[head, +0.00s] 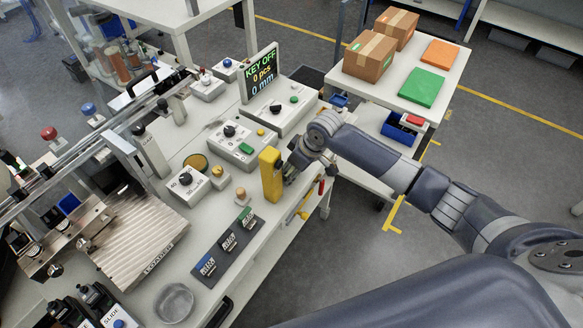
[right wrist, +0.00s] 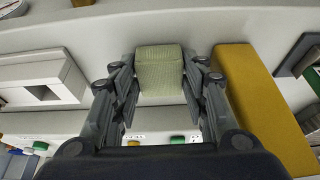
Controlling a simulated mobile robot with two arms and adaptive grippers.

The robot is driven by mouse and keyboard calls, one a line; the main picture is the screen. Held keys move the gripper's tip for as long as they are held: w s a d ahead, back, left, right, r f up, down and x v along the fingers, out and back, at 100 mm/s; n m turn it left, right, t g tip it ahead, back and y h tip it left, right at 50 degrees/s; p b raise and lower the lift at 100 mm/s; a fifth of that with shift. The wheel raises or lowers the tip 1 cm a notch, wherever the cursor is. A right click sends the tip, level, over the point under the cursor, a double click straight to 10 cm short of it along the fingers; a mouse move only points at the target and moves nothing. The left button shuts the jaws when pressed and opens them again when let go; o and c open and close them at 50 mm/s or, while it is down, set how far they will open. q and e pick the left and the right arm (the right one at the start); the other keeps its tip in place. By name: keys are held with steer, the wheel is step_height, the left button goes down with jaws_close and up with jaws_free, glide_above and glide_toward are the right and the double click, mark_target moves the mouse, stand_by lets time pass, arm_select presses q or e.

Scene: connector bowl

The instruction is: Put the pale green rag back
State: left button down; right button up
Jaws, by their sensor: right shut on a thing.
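The pale green rag (right wrist: 160,72) shows in the right wrist view as a small folded block. My right gripper (right wrist: 159,85) is shut on it, with one finger on each side. In the head view my right gripper (head: 288,170) is at the right edge of the workbench, just beside a yellow upright block (head: 270,175). The rag cannot be made out in the head view; whether it touches a surface is unclear. My left gripper is not in view.
The yellow block also stands close at right in the right wrist view (right wrist: 262,110). Control boxes with knobs (head: 237,145) and a dark panel with several small pieces (head: 228,246) occupy the workbench. A round clear dish (head: 174,302) sits at the near end. A side table (head: 440,62) holds cardboard boxes.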

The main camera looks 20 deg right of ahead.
steer(key=shift+f, duration=0.15)
steer(key=o, duration=0.9)
steer(key=shift+o, duration=0.2)
steer(key=shift+r, duration=0.45)
steer(key=v, duration=1.1)
steer(key=shift+r+b, duration=0.25)
steer(key=shift+b, duration=0.15)
steer(key=shift+s+d, duration=0.1)
